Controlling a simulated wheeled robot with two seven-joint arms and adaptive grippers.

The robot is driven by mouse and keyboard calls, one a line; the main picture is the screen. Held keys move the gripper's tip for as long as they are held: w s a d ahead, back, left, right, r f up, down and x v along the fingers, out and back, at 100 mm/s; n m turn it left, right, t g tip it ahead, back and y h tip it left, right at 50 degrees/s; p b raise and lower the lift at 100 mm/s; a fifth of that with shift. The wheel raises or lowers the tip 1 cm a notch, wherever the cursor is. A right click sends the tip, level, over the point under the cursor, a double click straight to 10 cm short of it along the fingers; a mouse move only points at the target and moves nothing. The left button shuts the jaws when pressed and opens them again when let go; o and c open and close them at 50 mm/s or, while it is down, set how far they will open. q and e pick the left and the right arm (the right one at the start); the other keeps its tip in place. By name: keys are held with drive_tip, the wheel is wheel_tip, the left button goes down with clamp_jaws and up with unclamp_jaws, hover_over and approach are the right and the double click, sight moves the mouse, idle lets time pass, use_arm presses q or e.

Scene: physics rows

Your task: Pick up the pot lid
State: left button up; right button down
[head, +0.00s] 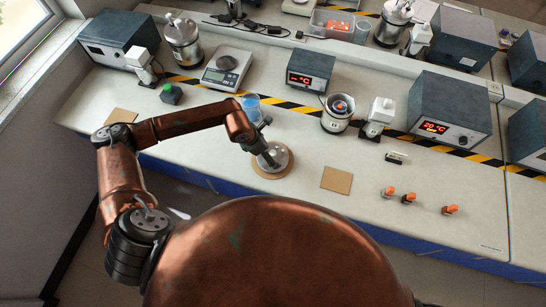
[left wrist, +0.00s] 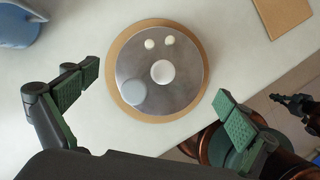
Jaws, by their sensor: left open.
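The pot lid (head: 283,160) is a round silver disc lying flat on a round brown mat (head: 270,176) near the front edge of the bench. In the left wrist view the lid (left wrist: 182,85) shows a white round knob (left wrist: 162,72) at its middle, two small pale dots and a grey round patch. My left gripper (head: 267,157) is over the lid and points down. In the left wrist view its two green-padded fingers (left wrist: 155,103) are wide apart with nothing between them. It looks apart from the knob.
A blue cup (head: 251,105) stands close behind the left gripper. A square brown mat (head: 337,180) lies to the right, with several orange-topped pieces (head: 408,198) beyond it. A metal canister (head: 338,113), scale (head: 227,70) and display boxes stand farther back. Bench between the mats is clear.

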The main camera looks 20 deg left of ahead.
sight(271, 153)
use_arm(q)
drive_tip(key=x, duration=0.5)
drive_tip(key=shift+s+f+p, duration=0.1)
drive_tip(key=shift+s+p, duration=0.1)
drive_tip(key=shift+p, duration=0.15)
drive_tip(key=shift+c, duration=0.3)
drive_tip(key=c, duration=0.9)
